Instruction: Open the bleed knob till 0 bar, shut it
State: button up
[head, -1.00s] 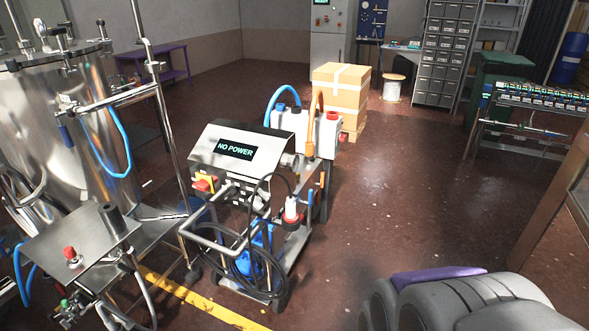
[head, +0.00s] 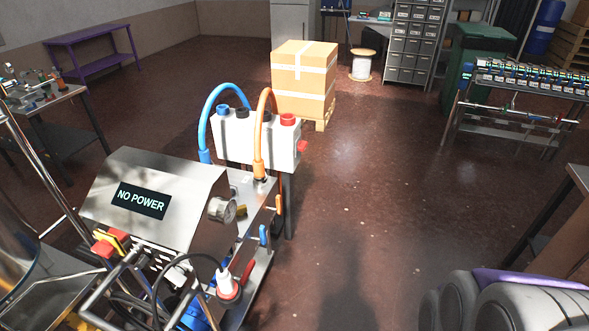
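A wheeled steel cart (head: 215,270) stands at the lower left in the head view. Its sloped display (head: 143,200) reads NO POWER. A round pressure gauge (head: 222,210) sits on the cart's right side, its reading too small to tell. Near it are a small brass-coloured fitting (head: 241,211), an orange handle (head: 278,203) and a blue handle (head: 263,234). I cannot tell which part is the bleed knob. A red and white plug (head: 229,287) hangs at the cart's front. My gripper is not in view; only grey, purple-topped parts of my own body show at the lower right.
Taped cartons (head: 303,80) on a pallet stand beyond. A steel tank (head: 14,245) edges in at left; a bench (head: 570,190) stands at right. The floor (head: 370,200) between is clear.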

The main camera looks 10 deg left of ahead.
aim_at(242, 209)
jog(key=i+l+u, duration=0.15)
jog(key=i, duration=0.35)
jog(key=i+l+u, duration=0.2)
jog(key=i, duration=0.3)
jog(key=i+l+u, duration=0.15)
jog(key=i, duration=0.35)
jog(key=i+l+u, duration=0.15)
jog(key=u, duration=0.35)
jog(key=i+l+u, duration=0.3)
jog(key=u, duration=0.15)
jog(key=i+l+u, duration=0.2)
jog(key=l+u, duration=0.15)
jog(key=u, duration=0.15)
jog(key=i+l+u, duration=0.1)
jog(key=l+u, duration=0.25)
jog(key=u, duration=0.15)
jog(key=l+u, duration=0.4)
jog(key=l, duration=0.2)
jog(key=i, duration=0.05)
